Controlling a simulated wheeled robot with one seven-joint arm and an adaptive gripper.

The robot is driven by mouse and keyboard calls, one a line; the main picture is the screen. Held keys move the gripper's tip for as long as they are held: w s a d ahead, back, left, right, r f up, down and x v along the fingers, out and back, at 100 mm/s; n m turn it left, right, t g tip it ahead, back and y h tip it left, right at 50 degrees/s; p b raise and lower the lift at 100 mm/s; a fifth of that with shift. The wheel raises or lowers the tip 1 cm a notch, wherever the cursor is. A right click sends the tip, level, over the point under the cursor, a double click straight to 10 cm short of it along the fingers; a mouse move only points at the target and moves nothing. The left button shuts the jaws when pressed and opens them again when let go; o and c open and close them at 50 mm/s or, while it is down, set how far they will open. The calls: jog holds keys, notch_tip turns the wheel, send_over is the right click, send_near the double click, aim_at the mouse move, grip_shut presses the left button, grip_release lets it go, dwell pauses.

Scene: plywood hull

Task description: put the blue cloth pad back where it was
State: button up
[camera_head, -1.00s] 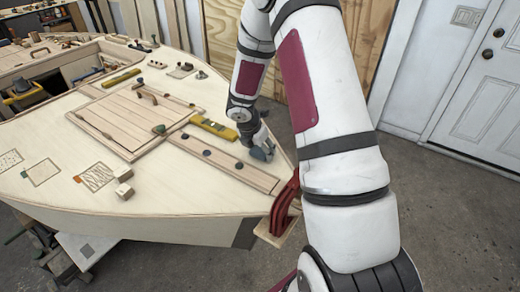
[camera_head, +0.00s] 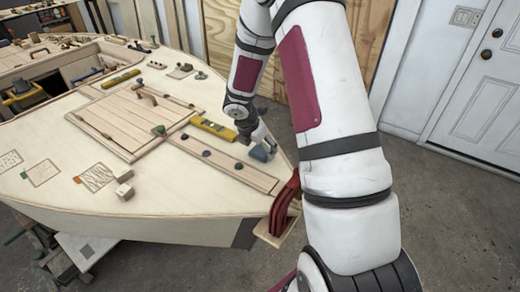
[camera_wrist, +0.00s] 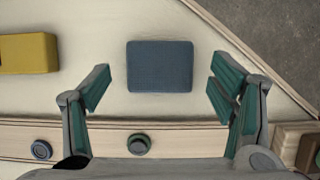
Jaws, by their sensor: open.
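The blue cloth pad (camera_wrist: 160,66) lies flat on the pale deck (camera_wrist: 95,25) near the hull's pointed end. It also shows in the head view (camera_head: 262,152), small and partly covered by my gripper. My gripper (camera_wrist: 159,86) is open and empty. In the wrist view its fingers stand to the left and right of the pad, with clear gaps on both sides. In the head view my gripper (camera_head: 264,140) is just above or beside the pad; the exact height is hard to tell.
A yellow block-like tool (camera_wrist: 28,54) lies left of the pad. A wooden strip with dark round knobs (camera_wrist: 139,144) runs alongside. The deck edge (camera_wrist: 262,68) is close on the right, with floor beyond. A red fitting (camera_head: 285,205) stands at the bow.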

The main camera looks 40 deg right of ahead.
jog(key=s+a+r+m, duration=0.3)
jog(key=s+r, duration=0.1)
jog(key=r, duration=0.4)
jog(key=s+a+r+m+p, duration=0.1)
jog(key=s+a+r+m, duration=0.25)
jog(key=r, duration=0.55)
jog(key=s+a+r+m, duration=0.3)
jog(key=s+r+m, duration=0.1)
jog(key=r, duration=0.4)
jog(key=s+a+r+m+t+y, duration=0.1)
jog(key=s+a+r+m+y, duration=0.1)
jog(key=s+a+m, duration=0.3)
jog(key=s+a+r+m+t+y, duration=0.1)
jog(key=s+a+m, duration=0.5)
jog(key=s, duration=0.6)
notch_tip(320, 180, up, 2)
jog(key=shift+r+t+y, duration=0.1)
jog(key=shift+t+y, duration=0.2)
jog(key=shift+y, duration=0.3)
jog(key=shift+m, duration=0.25)
